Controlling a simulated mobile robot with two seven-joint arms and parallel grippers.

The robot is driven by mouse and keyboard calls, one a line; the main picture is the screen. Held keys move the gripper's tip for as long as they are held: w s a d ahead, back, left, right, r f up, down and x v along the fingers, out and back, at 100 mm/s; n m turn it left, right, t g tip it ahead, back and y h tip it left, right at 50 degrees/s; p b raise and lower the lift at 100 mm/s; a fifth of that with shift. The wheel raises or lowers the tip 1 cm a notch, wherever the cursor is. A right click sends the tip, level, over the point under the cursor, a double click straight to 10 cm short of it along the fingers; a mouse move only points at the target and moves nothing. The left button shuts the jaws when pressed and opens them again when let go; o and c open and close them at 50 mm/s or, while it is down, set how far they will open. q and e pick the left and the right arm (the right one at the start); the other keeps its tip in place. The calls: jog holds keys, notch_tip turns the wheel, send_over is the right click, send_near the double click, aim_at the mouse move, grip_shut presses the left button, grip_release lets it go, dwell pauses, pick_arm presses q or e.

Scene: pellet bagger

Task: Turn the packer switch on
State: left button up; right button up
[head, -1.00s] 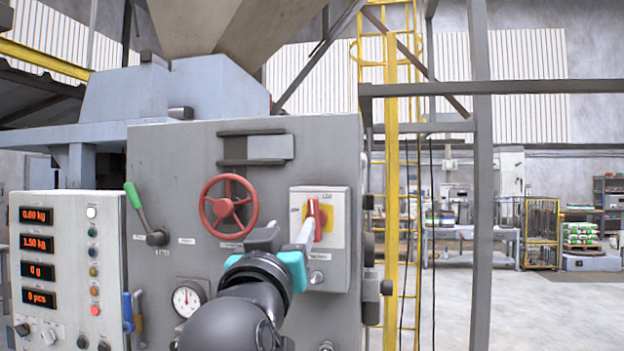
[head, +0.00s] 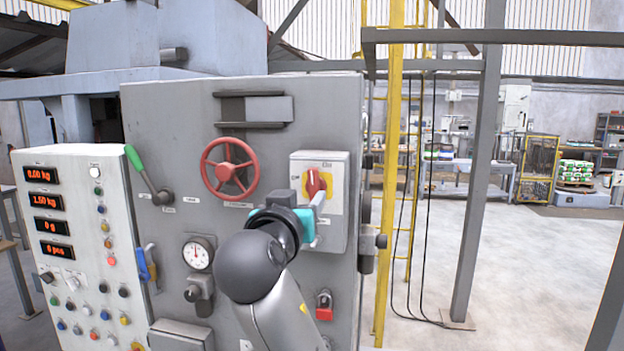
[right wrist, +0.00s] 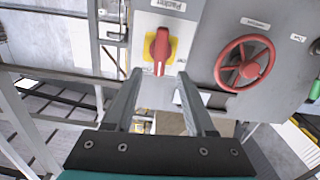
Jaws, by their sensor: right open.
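The packer switch is a red handle (head: 316,184) on a yellow plate, set in a light grey box on the machine's front panel. In the right wrist view the red handle (right wrist: 160,48) stands lengthwise in the picture, under an upside-down label. My right gripper (head: 305,197) is in front of the box, just below the handle in the head view, partly covering the plate's lower part. In the right wrist view its two fingers (right wrist: 158,75) are apart and empty, with the handle beyond the gap between their tips. Contact with the handle does not show. My left gripper is not in view.
A red handwheel (head: 229,166) is left of the switch box, and a green-handled lever (head: 147,175) is farther left. A gauge (head: 198,253) and a red padlock (head: 324,304) are lower on the panel. A control cabinet (head: 90,240) stands at left. Open floor lies right.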

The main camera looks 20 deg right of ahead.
aim_at(313, 186)
jog(key=p+x, duration=0.2)
jog(key=x, duration=0.5)
jog(key=shift+w+d, duration=0.2)
jog(key=shift+w, duration=0.1)
grip_shut()
